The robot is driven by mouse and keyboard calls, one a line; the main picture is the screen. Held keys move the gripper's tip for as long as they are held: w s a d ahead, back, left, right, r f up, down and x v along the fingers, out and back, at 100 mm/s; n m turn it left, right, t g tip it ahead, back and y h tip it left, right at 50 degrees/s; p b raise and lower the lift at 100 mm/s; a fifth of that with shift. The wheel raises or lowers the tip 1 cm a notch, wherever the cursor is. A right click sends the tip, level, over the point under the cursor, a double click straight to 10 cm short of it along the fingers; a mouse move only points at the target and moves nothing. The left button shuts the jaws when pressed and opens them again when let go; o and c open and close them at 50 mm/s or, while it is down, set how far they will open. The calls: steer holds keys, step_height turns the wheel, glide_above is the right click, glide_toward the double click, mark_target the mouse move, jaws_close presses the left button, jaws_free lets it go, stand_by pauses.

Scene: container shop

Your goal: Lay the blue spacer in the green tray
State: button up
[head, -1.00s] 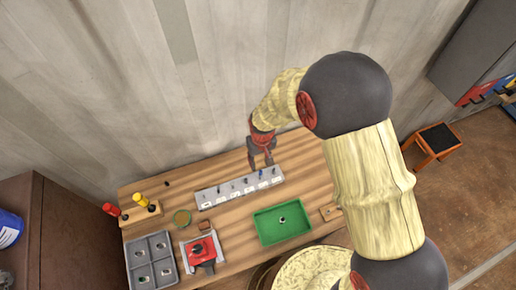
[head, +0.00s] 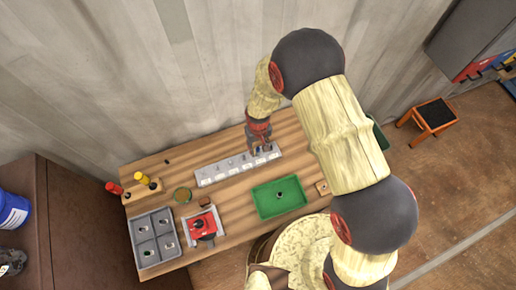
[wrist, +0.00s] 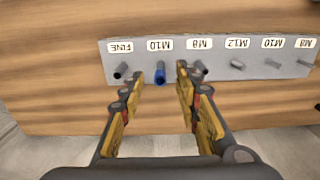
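The blue spacer (wrist: 160,77) sits on a peg of the grey labelled rack (wrist: 222,68), under an M10 label, in the wrist view. My gripper (wrist: 158,72) is open, its two fingers pointing at the rack with the spacer showing between their tips. I cannot tell how far the tips reach along it. In the head view my gripper (head: 262,146) is at the right end of the rack (head: 212,173) and largely hides the spacer. The green tray (head: 297,205) lies in front of the rack, with a small dark piece (head: 279,195) in it.
Bare grey pegs (wrist: 238,65) stand beside the spacer's peg. The wall rises close behind the bench.

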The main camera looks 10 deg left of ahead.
steer(key=shift+c, duration=0.4)
steer(key=c, duration=0.7)
steer(key=shift+c, duration=0.2)
steer(key=shift+r, duration=0.15)
